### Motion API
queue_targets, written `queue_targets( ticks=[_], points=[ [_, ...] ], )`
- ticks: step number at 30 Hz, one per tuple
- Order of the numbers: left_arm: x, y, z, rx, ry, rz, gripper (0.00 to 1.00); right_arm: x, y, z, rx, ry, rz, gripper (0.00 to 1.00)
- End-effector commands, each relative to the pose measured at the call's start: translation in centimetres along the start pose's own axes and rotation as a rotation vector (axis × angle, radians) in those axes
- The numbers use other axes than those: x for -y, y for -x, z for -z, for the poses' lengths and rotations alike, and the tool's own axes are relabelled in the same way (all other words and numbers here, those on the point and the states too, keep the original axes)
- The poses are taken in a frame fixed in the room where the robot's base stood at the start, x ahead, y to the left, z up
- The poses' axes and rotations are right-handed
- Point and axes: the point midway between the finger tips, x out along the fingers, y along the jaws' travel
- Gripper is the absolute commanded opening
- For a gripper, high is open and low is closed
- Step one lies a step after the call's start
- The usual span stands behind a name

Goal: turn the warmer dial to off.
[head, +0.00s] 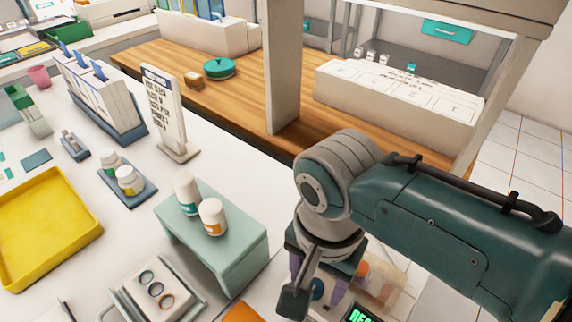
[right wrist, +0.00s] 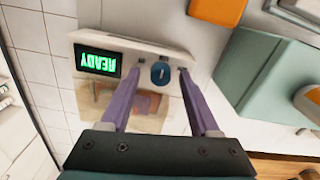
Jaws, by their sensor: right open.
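The warmer is a pale unit with a clear front; its panel (right wrist: 140,50) shows in the right wrist view. Its green display (right wrist: 97,62) reads READY, upside down there. The round blue dial (right wrist: 161,74) has a pale pointer line and sits beside the display. My right gripper (right wrist: 159,68) is open, its purple fingers on either side of the dial in the picture. Contact cannot be told. In the head view my right gripper (head: 318,284) hangs over the warmer, and the display (head: 362,314) is cut off by the bottom edge. My left gripper is not in view.
A pale green stand (head: 245,248) with two white bottles is left of the warmer. An orange pad (right wrist: 218,10) lies close to it in the wrist view. A yellow tray (head: 88,203) is far left. A post (head: 282,70) rises behind.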

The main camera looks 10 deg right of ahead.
Motion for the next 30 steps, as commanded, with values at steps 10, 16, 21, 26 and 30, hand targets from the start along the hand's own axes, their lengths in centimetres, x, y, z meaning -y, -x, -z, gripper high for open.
queue_targets(
  ticks=[10,16,21,26,30],
  points=[
    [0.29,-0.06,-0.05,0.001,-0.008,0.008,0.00,0.01,-0.14,-0.02,0.000,0.001,0.000,0.55],
    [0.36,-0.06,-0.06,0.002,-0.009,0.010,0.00,0.01,-0.14,-0.02,0.000,0.001,0.000,0.32],
    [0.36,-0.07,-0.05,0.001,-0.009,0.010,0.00,0.01,-0.13,-0.01,0.000,0.001,0.000,0.13],
    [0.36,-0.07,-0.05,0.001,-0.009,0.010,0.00,0.00,-0.13,-0.01,0.000,0.000,0.000,0.00],
    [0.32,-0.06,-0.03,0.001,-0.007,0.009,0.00,0.00,-0.13,-0.01,0.000,0.000,0.000,0.00]
  ],
)
